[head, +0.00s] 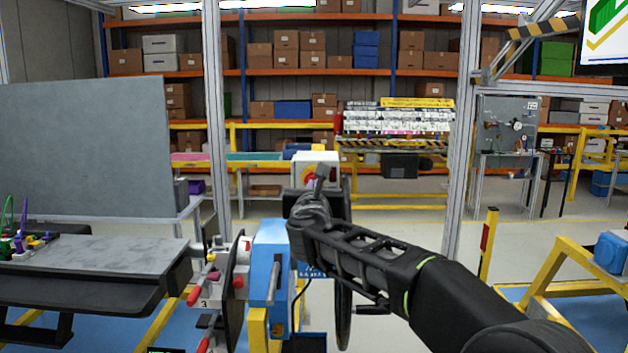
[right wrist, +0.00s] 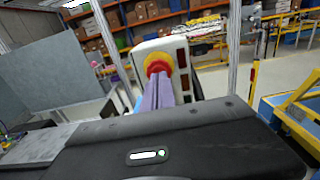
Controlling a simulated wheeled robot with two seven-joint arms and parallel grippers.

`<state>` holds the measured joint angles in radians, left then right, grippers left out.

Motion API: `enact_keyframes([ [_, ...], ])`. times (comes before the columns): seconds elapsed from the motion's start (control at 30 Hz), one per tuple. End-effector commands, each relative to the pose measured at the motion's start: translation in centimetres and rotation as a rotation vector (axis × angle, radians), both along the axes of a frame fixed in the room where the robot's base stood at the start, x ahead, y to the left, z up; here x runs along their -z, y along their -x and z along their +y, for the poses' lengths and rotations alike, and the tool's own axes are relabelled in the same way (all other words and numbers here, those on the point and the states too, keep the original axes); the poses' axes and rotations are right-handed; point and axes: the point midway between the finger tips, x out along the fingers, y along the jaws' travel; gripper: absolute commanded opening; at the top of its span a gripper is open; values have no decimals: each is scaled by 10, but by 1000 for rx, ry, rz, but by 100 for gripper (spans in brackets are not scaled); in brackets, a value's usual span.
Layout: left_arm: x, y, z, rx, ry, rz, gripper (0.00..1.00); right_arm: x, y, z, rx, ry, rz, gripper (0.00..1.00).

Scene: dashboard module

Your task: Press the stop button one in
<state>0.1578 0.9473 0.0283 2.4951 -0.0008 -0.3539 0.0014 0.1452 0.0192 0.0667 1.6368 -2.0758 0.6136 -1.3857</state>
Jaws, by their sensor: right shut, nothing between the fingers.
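A red stop button sits in a yellow ring on the front of a pale control box (head: 318,157). In the right wrist view the button (right wrist: 158,62) and the box (right wrist: 178,43) are clear. In the head view my right gripper (head: 322,172) covers part of the button (head: 308,174). My right gripper's fingers (right wrist: 160,82) are shut and empty, pointing at the button. Their tips overlap the lower edge of the red cap in the right wrist view. I cannot tell whether they touch it. My left gripper is not in view.
A blue module (head: 268,262) with red-handled parts stands below the box. A grey worktable (head: 90,262) is at left, below a large grey panel (head: 85,150). A yellow frame (head: 560,285) stands at right. Shelves with cartons line the back.

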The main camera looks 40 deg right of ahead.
Motion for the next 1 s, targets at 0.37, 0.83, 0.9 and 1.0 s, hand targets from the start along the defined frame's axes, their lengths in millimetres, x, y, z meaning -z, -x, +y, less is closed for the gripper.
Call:
enact_keyframes([
  [0.37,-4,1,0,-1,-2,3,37,0,-12,-9,0,-1,-1,0],
  [0.83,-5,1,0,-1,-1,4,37,-2,-27,-22,1,2,-4,0],
  [0.9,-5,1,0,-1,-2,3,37,-3,-27,-22,2,3,-4,0],
  [1.0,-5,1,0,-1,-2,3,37,-3,-27,-23,2,4,-4,0],
])
